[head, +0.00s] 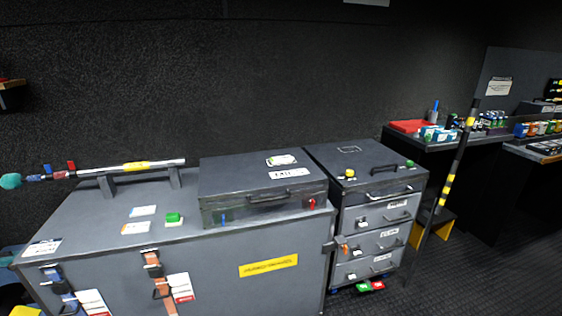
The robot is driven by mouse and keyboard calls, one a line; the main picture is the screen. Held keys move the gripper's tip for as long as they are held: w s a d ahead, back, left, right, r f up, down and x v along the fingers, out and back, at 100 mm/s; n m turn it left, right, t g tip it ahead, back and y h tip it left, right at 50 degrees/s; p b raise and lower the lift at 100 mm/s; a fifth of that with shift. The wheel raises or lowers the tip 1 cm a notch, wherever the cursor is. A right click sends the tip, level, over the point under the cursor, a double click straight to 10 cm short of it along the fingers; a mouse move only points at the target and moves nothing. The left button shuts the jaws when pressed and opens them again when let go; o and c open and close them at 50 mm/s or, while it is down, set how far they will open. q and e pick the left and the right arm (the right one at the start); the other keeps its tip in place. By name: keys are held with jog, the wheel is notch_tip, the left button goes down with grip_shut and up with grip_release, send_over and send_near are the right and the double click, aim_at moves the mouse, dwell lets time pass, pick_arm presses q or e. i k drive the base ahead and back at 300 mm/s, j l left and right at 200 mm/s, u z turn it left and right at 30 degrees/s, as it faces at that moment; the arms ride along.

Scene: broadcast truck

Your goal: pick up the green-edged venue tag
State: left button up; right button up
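No tag is clearly legible as the green-edged venue tag. A white tag (281,159) with a hint of green lies on top of the dark flat case (235,177); its edge colour is too small to be sure of. Two more small white tags lie on the big grey chest (90,225), one with a bluish edge (143,210) and one below it (136,228). Neither of my grippers shows.
A pole (135,166) rests on stands at the back of the chest. The drawer unit (375,215) stands right of the chest, with a yellow knob and a green knob on top. A striped pole (455,165) leans before the cluttered desk (400,142). Dark floor (470,275) is open at lower right.

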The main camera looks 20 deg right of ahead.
aim_at(285, 159)
jog(key=i+l+z, duration=0.15)
jog(key=i+l, duration=0.15)
jog(key=i+l+z, duration=0.1)
jog(key=i, duration=0.45)
jog(key=i+l+z, duration=0.15)
jog(key=i+l, duration=0.15)
jog(key=i, duration=0.15)
jog(key=i+l+z, duration=0.15)
jog(key=i, duration=0.3)
